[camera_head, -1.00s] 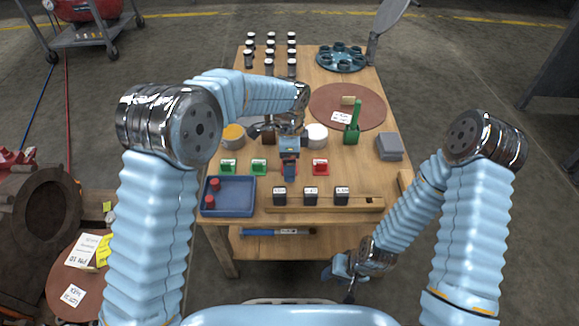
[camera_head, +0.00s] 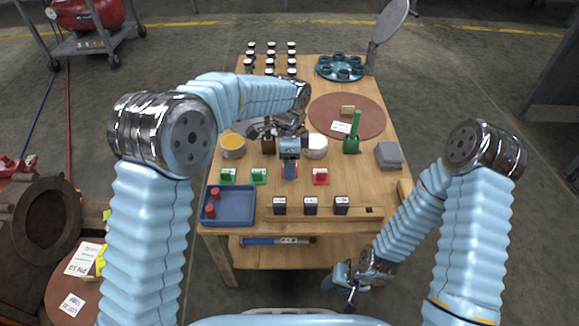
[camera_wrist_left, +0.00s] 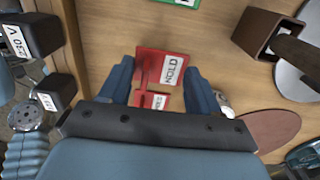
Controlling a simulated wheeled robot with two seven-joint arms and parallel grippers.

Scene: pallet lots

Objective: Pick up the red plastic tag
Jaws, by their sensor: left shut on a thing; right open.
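My left gripper (camera_head: 289,172) is over the row of tags at the middle of the table. In the left wrist view its two blue fingers stand on either side of a red plastic tag (camera_wrist_left: 165,68) with a white "HOLD" label, and it is shut on this tag. In the head view the fingers mostly hide that tag. Another red tag (camera_head: 320,177) stands just to the right of the gripper. A smaller red labelled piece (camera_wrist_left: 152,101) shows near the palm in the wrist view. My right gripper (camera_head: 347,277) is open and empty, low in front of the table's right side.
Two green tags (camera_head: 228,176) (camera_head: 259,176) stand left of the gripper. A blue tray (camera_head: 240,190) holds red pieces. Black labelled blocks (camera_head: 310,205) stand in a wooden rack in front. Behind are an orange-topped tin (camera_head: 232,145), a white-topped tin (camera_head: 316,146) and a green-handled stamp (camera_head: 352,140).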

